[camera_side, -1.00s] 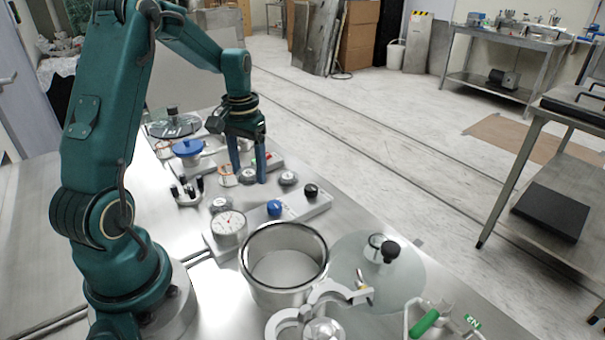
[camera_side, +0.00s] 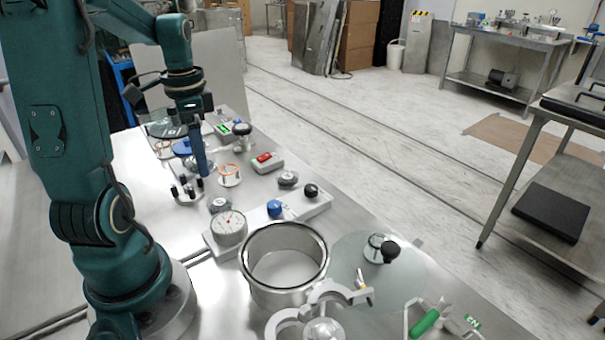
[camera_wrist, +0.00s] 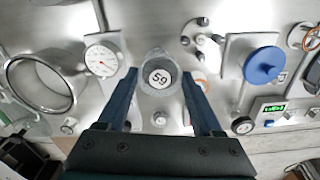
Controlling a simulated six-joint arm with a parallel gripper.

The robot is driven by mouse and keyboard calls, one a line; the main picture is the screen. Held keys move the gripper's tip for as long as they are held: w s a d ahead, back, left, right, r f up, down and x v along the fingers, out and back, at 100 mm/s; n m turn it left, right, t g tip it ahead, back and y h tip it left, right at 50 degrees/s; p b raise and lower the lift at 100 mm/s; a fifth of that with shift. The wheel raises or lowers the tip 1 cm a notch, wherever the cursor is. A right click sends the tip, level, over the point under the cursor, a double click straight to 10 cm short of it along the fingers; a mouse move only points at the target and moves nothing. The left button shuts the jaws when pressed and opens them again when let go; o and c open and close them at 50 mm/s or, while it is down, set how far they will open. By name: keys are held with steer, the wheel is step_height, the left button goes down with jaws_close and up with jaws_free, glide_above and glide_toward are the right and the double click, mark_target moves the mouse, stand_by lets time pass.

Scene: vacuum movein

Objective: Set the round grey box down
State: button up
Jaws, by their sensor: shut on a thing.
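The round grey box is a small grey cylinder with a white face reading 59; it shows in the wrist view (camera_wrist: 160,76) between my two blue fingers. My gripper (camera_wrist: 162,82) is shut on it. In the side view my gripper (camera_side: 201,172) points down over the back left of the steel table, near the blue disc and the black-tipped posts. There the fingers line up and the box cannot be made out. Its height above the table is unclear.
Black-tipped posts (camera_side: 186,190), an orange-ringed part (camera_side: 229,173) and a blue disc (camera_side: 181,148) stand close by. A red-faced box (camera_side: 267,162) lies to the right. A dial gauge (camera_side: 229,226) and a steel pot (camera_side: 284,262) stand nearer the camera.

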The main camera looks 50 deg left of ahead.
steer(key=d+m, duration=0.6)
steer(key=d, duration=0.1)
steer(key=w+d+r+m, duration=0.1)
steer(key=d+m, duration=0.2)
steer(key=d, duration=0.1)
steer(key=d+m, duration=0.1)
glide_above(286, 277)
step_height(286, 277, down, 7)
steer(key=shift+r, duration=0.2)
steer(key=shift+f, duration=2)
steer(key=shift+f, duration=0.1)
steer(key=o, duration=1.3)
